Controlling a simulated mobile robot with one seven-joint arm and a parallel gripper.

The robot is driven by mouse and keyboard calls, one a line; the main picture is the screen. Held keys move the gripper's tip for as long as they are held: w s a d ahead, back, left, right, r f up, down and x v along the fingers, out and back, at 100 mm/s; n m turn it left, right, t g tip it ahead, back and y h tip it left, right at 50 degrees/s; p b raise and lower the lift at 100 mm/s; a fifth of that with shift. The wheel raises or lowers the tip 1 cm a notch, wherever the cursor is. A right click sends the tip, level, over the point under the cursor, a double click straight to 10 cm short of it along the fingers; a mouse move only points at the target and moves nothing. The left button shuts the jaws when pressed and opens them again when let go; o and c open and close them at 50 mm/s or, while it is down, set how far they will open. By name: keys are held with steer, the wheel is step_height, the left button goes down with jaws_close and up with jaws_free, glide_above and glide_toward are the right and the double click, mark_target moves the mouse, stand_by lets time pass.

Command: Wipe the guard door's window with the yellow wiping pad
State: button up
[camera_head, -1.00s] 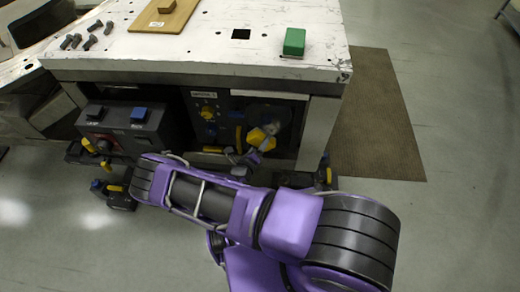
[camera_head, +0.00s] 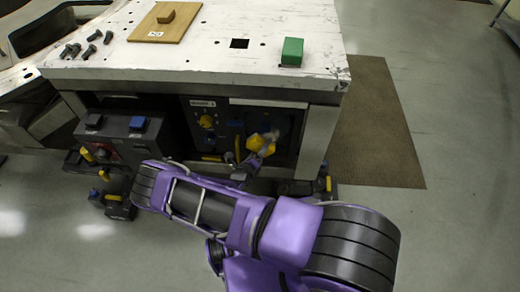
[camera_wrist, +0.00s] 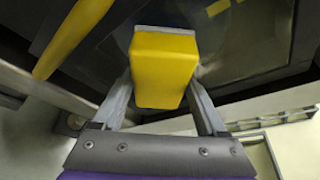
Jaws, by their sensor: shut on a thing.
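The yellow wiping pad (camera_wrist: 163,68) is held between the two fingers of my gripper (camera_wrist: 160,86). The gripper is shut on it. In the head view, the pad (camera_head: 259,142) is in front of the guard door's window (camera_head: 287,122), under the table's front edge. The window is dark, and its pane (camera_wrist: 240,45) lies behind the pad in the wrist view. A hazy round patch shows on the pane around the pad's far end. The pad's grey far edge is at or very near the glass; I cannot tell if it touches. The pad hides part of the pane.
A yellow bar handle (camera_wrist: 72,38) is left of the pad. A control box (camera_head: 125,138) with a blue button stands left of the door. On the white table (camera_head: 215,62) are a green block (camera_head: 292,52), a wooden board (camera_head: 150,29) and several bolts. A brown mat (camera_head: 378,130) lies right.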

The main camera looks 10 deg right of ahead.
steer(key=shift+w+d, duration=0.25)
steer(key=shift+w, duration=0.45)
